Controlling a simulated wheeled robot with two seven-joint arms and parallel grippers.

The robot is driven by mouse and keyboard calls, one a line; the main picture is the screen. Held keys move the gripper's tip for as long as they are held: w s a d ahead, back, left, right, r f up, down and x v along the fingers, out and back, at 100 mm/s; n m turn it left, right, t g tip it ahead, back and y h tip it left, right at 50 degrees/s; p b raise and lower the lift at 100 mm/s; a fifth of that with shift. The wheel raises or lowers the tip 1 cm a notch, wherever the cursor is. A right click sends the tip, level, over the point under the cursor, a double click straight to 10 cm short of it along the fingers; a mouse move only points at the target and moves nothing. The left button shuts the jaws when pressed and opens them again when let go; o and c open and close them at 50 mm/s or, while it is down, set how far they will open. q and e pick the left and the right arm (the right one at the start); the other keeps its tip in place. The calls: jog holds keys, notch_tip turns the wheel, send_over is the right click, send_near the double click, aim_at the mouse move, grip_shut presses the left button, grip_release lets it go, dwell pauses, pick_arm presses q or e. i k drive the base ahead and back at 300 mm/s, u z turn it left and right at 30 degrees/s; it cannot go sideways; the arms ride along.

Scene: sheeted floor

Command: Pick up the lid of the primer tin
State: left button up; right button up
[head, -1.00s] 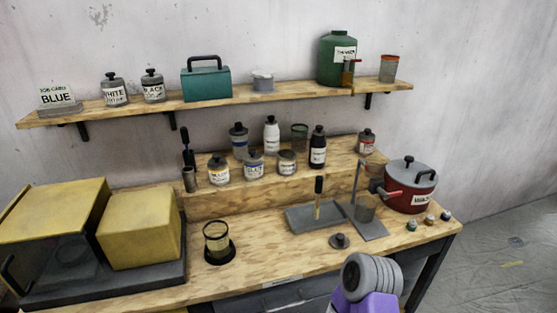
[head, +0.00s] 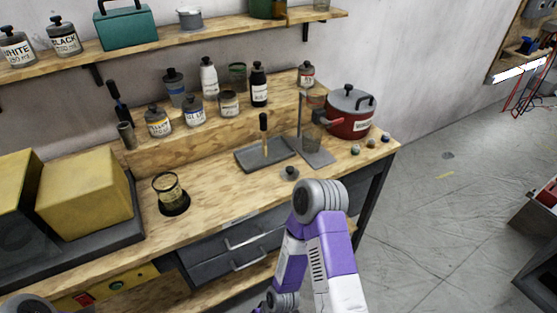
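I cannot read which container is the primer tin. A short wide-mouthed labelled tin (head: 228,103) stands on the raised shelf of the bench among bottles. A large red pot-like tin (head: 350,120) with a grey lid (head: 352,99) and black knob stands at the bench's right end; its label is too small to read. A small grey knobbed lid (head: 289,173) lies loose near the bench's front edge. My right arm rises in front of the bench's right part, but its gripper does not show. Only a bit of my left arm shows at bottom left; its gripper is out of view.
A grey tray (head: 250,157) with an upright-handled brush and a stand with a clear cup (head: 312,134) are on the bench. A wire-mesh cup (head: 168,190) and yellow boxes (head: 85,198) are at left. Open floor (head: 440,215) lies to the right.

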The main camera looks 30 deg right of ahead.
aim_at(290, 173)
jog(key=u, duration=3.05)
jog(key=k, duration=1.5)
jog(key=z, duration=1.6)
